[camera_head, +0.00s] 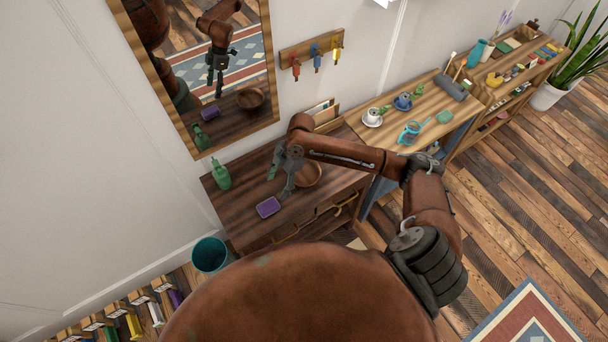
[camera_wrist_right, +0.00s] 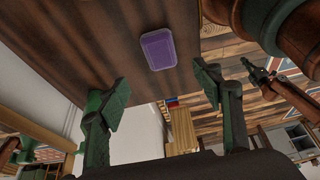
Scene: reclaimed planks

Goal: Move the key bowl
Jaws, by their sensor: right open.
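The key bowl, a round brown wooden bowl (camera_head: 311,174), sits on the dark wooden dresser top (camera_head: 240,205), below the mirror. My right arm passes over it and hides part of it. My right gripper (camera_head: 281,179) is open and empty, pointing down just left of the bowl in the head view. In the right wrist view the two fingers (camera_wrist_right: 160,95) stand wide apart with nothing between them. I cannot make out the bowl for certain in that view. My left gripper is not in view.
A purple box (camera_head: 268,207) lies near the dresser's front; it also shows in the wrist view (camera_wrist_right: 157,49). A green bottle (camera_head: 222,176) stands at the left. The mirror (camera_head: 205,70) and key hooks (camera_head: 312,52) hang behind. A blue bin (camera_head: 210,255) stands left of the dresser.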

